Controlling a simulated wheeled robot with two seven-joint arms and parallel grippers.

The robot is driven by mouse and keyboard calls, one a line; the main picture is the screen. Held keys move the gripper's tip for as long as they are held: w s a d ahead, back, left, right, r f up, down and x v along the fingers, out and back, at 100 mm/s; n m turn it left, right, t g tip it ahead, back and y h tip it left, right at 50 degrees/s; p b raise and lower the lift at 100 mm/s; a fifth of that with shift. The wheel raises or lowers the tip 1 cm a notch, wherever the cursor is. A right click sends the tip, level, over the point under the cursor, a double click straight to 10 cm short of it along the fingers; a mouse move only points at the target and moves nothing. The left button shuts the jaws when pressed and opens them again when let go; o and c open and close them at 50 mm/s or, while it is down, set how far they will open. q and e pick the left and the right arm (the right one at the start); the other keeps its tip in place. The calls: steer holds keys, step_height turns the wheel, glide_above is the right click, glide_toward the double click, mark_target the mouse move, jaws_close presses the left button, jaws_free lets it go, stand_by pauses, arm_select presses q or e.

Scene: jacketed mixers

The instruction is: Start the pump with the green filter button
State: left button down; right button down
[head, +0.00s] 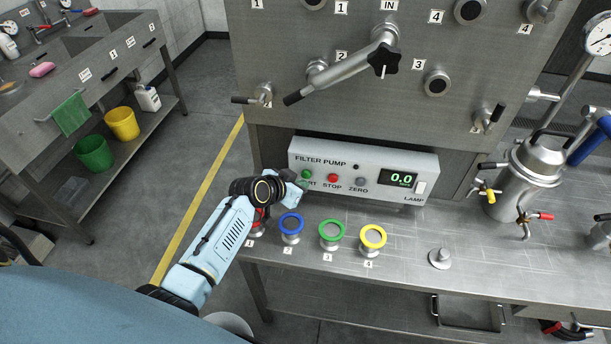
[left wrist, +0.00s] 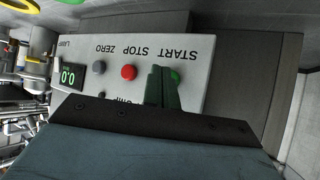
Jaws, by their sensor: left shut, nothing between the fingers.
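The white filter pump box (head: 385,161) stands on the steel bench in the head view. Its green START button (head: 306,174) is at the left, beside the red STOP button (head: 333,178) and the grey ZERO button (head: 361,182). The display (head: 400,178) reads 0.0. My left gripper (head: 299,188) is shut and empty, just in front of the green button and covering part of the START label. In the left wrist view the shut fingers (left wrist: 161,88) partly hide the green button (left wrist: 176,76); I cannot tell whether they touch it. My right gripper is not in view.
Red, blue (head: 291,225), green (head: 332,234) and yellow (head: 373,236) ringed fittings stand on the bench below my left gripper. A steel panel with a handle (head: 345,72) rises above the box. A metal vessel (head: 531,175) stands at the right.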

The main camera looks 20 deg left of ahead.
arm_select(q)
steer(key=shift+w, duration=0.2)
stand_by(0.5)
steer(key=shift+w+a, duration=0.1)
steer(key=shift+w, duration=0.15)
steer(key=shift+w+a+b, duration=0.1)
steer(key=shift+w+b, duration=0.35)
steer(key=shift+b, duration=0.05)
stand_by(0.6)
steer(key=shift+s, duration=0.1)
steer(key=shift+s+d+p, duration=0.2)
steer(key=shift+s+p, duration=0.45)
steer(key=shift+s, duration=0.1)
steer(key=shift+s, duration=0.1)
